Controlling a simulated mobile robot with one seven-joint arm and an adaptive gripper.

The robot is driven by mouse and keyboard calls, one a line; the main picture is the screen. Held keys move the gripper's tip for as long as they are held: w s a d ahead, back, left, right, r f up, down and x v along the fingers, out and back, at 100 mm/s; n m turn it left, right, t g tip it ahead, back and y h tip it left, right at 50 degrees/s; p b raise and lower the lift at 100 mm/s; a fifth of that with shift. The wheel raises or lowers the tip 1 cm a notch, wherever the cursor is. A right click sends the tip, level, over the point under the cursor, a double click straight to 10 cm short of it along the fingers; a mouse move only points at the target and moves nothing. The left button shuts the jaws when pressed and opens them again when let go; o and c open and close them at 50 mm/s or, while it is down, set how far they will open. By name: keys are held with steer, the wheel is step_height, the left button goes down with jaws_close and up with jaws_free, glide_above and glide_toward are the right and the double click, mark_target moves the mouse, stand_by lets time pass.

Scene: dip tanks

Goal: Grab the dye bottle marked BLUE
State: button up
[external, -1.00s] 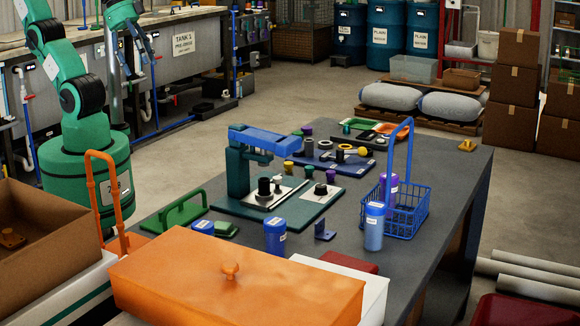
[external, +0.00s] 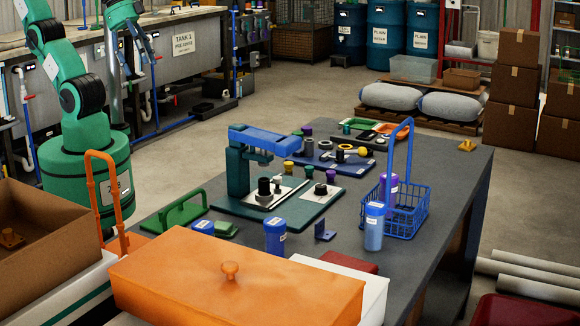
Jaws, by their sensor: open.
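Several bottles with small white labels are on the dark table (external: 455,178). A dark blue bottle (external: 275,240) stands upright near the front. A lighter blue bottle (external: 373,232) with a blue cap stands upright just in front of the blue basket. A purple bottle (external: 388,190) is in the basket. Another blue-topped item (external: 203,229) is partly hidden behind the orange lid. The labels are too small to read, so I cannot tell which says BLUE. My gripper (external: 140,68) is open and empty at the upper left, far from the bottles.
The blue basket (external: 408,222) has a tall handle. A teal press (external: 240,170) with a blue lever stands mid-table. An orange lid (external: 235,280) covers the front.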

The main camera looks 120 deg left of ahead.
stand_by(0.6)
steer(key=w+d+r+g+p, duration=0.1)
steer(key=w+r, duration=0.1)
steer(key=w, duration=0.6)
steer(key=w+d+r+p, duration=0.1)
steer(key=w+r+p, duration=0.15)
steer(key=w, duration=0.45)
steer(key=n+g+p, duration=0.2)
steer(key=g+p, duration=0.3)
steer(key=p, duration=0.2)
glide_above(275, 222)
step_height(275, 222, down, 30)
steer(key=shift+a+f, duration=0.1)
steer(key=shift+f, duration=0.25)
steer(key=shift+f, duration=0.15)
